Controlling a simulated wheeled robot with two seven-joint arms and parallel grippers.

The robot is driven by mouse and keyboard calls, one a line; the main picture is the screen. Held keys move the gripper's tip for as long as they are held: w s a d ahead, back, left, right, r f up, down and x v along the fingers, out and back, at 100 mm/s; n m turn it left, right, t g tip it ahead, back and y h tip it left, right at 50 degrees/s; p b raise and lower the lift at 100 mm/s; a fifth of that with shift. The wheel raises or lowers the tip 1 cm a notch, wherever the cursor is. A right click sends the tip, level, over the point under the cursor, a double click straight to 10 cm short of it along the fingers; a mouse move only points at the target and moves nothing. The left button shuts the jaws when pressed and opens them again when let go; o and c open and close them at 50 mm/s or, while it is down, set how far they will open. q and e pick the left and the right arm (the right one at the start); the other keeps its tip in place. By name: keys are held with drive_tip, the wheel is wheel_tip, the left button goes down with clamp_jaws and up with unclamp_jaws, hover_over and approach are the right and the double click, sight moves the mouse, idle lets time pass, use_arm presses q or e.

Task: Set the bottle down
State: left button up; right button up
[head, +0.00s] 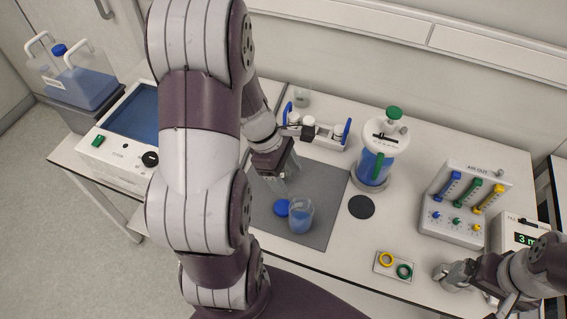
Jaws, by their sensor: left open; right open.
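A small clear bottle (300,216) with blue liquid stands upright on the dark grey mat (322,190). A round blue cap (282,207) lies on the mat just left of it. My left gripper (284,185) is open and empty over the mat, behind and slightly left of the bottle and apart from it in the picture. My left arm covers the left part of the mat. My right gripper (448,277) is open over the front right of the table, away from the bottle.
A reactor vessel (375,155) with a green knob stands behind a black disc (361,207). A rack with blue ends (318,132) is at the back. A gas panel (465,205) and a plate with yellow and green rings (395,266) are at right. A blue-topped device (130,120) is at left.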

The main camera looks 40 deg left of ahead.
use_arm(q)
drive_tip(key=s+d+r+m+y, duration=0.1)
drive_tip(key=d+r+m+y, duration=0.1)
drive_tip(key=m, duration=0.8)
drive_tip(key=s+d+r+m+y, duration=0.1)
drive_tip(key=d+m, duration=0.4)
drive_tip(key=m, duration=0.6)
drive_tip(key=shift+s+r+y, duration=0.2)
drive_tip(key=shift+r+y, duration=0.25)
drive_tip(key=shift+y, duration=0.25)
